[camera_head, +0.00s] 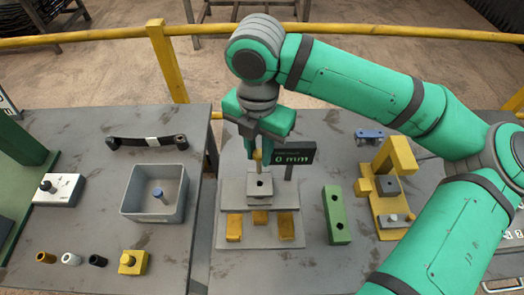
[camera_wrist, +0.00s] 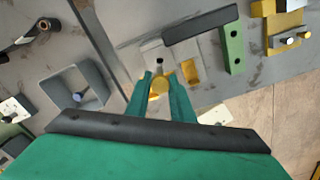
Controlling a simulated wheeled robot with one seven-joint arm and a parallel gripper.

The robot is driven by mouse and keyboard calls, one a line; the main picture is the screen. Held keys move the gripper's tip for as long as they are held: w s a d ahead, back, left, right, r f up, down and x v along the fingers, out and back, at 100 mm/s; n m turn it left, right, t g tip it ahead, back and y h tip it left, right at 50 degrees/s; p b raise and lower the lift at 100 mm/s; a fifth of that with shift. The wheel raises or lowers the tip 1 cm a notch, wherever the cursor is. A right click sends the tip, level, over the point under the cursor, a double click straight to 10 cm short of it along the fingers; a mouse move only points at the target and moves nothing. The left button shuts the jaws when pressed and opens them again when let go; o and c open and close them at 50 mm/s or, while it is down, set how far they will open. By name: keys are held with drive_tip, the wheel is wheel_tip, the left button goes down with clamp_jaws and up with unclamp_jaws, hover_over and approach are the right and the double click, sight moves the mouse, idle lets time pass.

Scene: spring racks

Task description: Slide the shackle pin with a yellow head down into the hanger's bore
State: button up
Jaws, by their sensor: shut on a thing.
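My gripper (camera_head: 261,150) is shut on the shackle pin with a yellow head (camera_head: 257,155), above the fixture in the middle. In the wrist view the yellow head (camera_wrist: 159,84) shows between the two green fingers (camera_wrist: 160,92). The hanger (camera_head: 260,188) is a pale grey block with a dark round bore (camera_head: 261,183) in its face, standing on a grey base plate (camera_head: 285,236). The pin's grey shank seems to hang down just behind the hanger's front part. I cannot tell whether its tip is in or only above a bore.
A sign reading 0 mm (camera_head: 295,157) stands close behind the fixture at the right. A green block with holes (camera_head: 337,215) and a yellow clamp stand (camera_head: 396,165) are further right. A grey bin (camera_head: 155,192) is on the left table.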

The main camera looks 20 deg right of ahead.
sight(259, 172)
drive_tip(key=shift+f, duration=2.55)
drive_tip(key=shift+f, duration=2.25)
drive_tip(key=o, duration=1.5)
drive_tip(key=shift+c, duration=0.2)
drive_tip(key=shift+r, duration=3.55)
